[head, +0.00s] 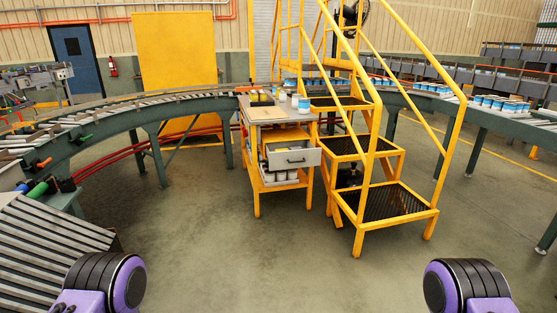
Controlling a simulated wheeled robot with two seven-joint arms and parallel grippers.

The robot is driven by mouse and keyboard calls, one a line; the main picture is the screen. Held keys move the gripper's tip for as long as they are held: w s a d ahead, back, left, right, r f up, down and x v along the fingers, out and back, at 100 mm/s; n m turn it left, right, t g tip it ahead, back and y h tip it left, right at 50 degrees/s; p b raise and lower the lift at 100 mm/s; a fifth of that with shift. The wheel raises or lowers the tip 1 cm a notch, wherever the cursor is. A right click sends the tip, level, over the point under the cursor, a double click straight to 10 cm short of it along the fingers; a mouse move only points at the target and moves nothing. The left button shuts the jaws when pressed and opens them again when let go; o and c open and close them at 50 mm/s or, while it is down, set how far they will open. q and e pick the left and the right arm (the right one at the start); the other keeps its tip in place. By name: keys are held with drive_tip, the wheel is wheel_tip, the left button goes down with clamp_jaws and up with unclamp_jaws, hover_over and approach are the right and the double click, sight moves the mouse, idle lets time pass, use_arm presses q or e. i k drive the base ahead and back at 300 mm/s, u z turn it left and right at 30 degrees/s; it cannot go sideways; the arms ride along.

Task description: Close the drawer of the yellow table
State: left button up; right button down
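The yellow table (256,186) stands ahead, near the middle of the head view, with a grey top. Its drawer (293,158) has a light grey front with a dark handle and sticks out toward me, so it is open. Part of the drawer's inside shows behind the front. My two purple and black arm parts show at the bottom left and bottom right, well apart from the table. Neither gripper's fingers are in view.
Yellow stairs (376,203) stand close to the table's right side. A curved roller conveyor (150,108) runs behind the table, and a roller section (45,240) lies at the near left. The grey floor (290,255) between me and the table is clear.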

sight(310, 155)
drive_tip(key=u, duration=0.05)
drive_tip(key=i, duration=3.95)
drive_tip(key=z, duration=0.2)
